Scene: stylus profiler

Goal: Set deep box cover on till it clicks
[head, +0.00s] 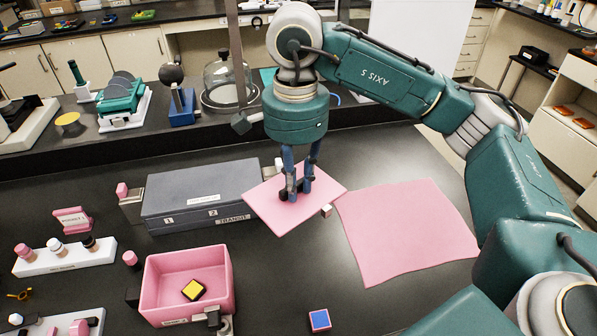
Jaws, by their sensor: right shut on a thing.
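The deep pink box (229,277) stands open at the lower left of the bench, with a yellow and black block (193,290) inside. My right gripper (296,190) is shut on the flat pink cover (268,207), gripping it near its middle. What it grips there is hidden by the fingers. The cover is above and to the right of the box, apart from it, and looks slightly turned relative to it. My left gripper is not in view.
A grey transit case (200,188) lies behind the box, left of the cover. A pink cloth (405,230) lies at the right. A blue-topped block (320,320) sits near the front. Racks (65,257) crowd the left. Bare bench lies between box and cloth.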

